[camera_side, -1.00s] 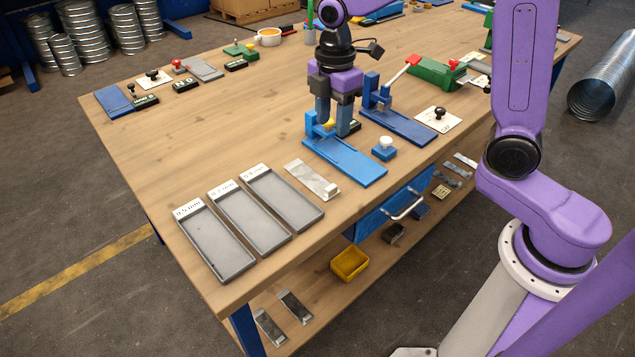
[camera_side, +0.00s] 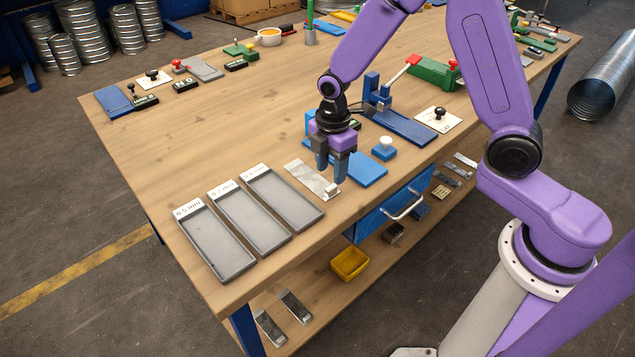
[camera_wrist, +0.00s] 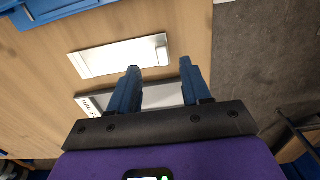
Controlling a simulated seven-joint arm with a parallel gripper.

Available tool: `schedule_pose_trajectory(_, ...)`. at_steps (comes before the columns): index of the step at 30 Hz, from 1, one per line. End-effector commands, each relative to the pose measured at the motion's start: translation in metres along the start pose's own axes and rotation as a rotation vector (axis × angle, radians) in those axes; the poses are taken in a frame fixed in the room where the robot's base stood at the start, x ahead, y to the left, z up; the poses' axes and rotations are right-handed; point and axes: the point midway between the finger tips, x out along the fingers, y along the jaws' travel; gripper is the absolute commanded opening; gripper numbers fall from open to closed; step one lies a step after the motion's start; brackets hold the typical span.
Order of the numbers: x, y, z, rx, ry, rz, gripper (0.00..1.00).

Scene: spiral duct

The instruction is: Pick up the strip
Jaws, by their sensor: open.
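The strip (camera_side: 306,176) is a flat, shiny metal piece with a small raised block at its near right end. It lies on the table between the grey trays and the blue fixture. In the wrist view the strip (camera_wrist: 118,56) lies just beyond my fingertips. My gripper (camera_side: 332,178) points down above the table beside the strip's block end. In the wrist view my gripper (camera_wrist: 160,74) has its blue fingers apart with nothing between them. Its exact height over the strip is hard to tell.
Several grey trays with thickness labels, one of them the right-hand tray (camera_side: 286,199), lie left of the strip. A blue fixture (camera_side: 362,170) is close behind my gripper, with a white-knobbed blue block (camera_side: 384,150) beside it. The table's front edge and blue drawer (camera_side: 392,207) are near.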

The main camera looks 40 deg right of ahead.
Motion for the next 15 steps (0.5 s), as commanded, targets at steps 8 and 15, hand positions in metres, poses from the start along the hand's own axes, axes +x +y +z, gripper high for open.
schedule_pose_trajectory(8,0.037,-0.004,-0.002,0.0,-0.002,-0.005,0.48)
schedule_pose_trajectory(15,0.047,-0.004,-0.002,0.0,0.0,-0.001,0.48)
